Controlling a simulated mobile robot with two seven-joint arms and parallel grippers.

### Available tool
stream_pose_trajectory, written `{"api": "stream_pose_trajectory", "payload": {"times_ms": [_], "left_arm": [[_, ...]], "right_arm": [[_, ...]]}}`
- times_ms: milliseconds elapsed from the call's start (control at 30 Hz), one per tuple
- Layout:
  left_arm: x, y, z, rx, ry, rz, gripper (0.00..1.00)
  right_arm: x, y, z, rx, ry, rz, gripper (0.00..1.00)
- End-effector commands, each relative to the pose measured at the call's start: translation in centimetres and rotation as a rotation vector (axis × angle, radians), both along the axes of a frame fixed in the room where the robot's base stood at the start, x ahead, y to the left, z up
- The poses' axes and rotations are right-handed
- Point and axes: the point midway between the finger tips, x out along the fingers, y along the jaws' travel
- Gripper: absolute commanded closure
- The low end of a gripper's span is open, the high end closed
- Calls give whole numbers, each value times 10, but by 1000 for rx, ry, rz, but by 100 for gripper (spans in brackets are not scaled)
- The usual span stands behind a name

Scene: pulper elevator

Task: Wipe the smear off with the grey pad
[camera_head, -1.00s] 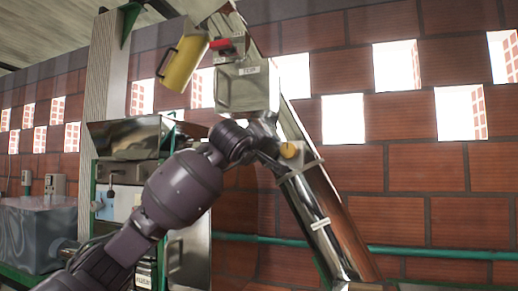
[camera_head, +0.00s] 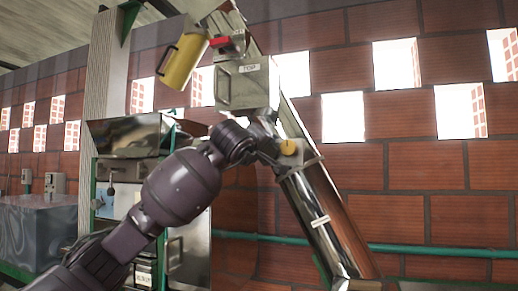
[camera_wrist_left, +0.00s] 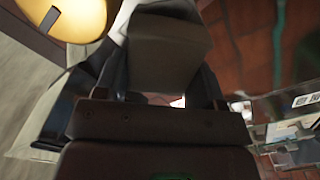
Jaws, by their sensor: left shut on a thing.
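My left gripper (camera_head: 270,148) reaches in from the lower left to the upper part of a sloping metal elevator tube (camera_head: 312,210). In the left wrist view the gripper (camera_wrist_left: 160,72) is shut on the grey pad (camera_wrist_left: 168,48), a blocky grey piece between the fingers. I cannot make out the pad in the head view, nor whether it touches a surface. A yellow round part (camera_head: 288,147) sits beside the gripper; a yellow round shape (camera_wrist_left: 68,18) also shows close by in the left wrist view. I cannot make out the smear. My right gripper is not in view.
Above the gripper is a metal box (camera_head: 240,85) labelled "TOP", with a yellow handled container (camera_head: 182,62) to its left. A metal hopper machine (camera_head: 130,135) stands behind my arm. A green pipe (camera_head: 440,252) runs along the brick wall. The right side looks open.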

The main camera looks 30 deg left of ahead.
Motion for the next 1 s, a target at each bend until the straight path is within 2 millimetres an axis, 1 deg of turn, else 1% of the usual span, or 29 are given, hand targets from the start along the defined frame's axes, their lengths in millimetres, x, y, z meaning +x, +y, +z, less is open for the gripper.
{"api": "stream_pose_trajectory", "payload": {"times_ms": [33,100,233,800,1000], "left_arm": [[0,1,5,0,-1,1,56],[1,1,7,0,0,1,56],[1,1,7,0,0,1,56],[-3,8,-17,2,2,1,56],[-3,7,-13,1,1,1,56]], "right_arm": [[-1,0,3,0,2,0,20],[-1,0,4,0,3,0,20],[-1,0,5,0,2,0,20],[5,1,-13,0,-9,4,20],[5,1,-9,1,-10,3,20]]}}
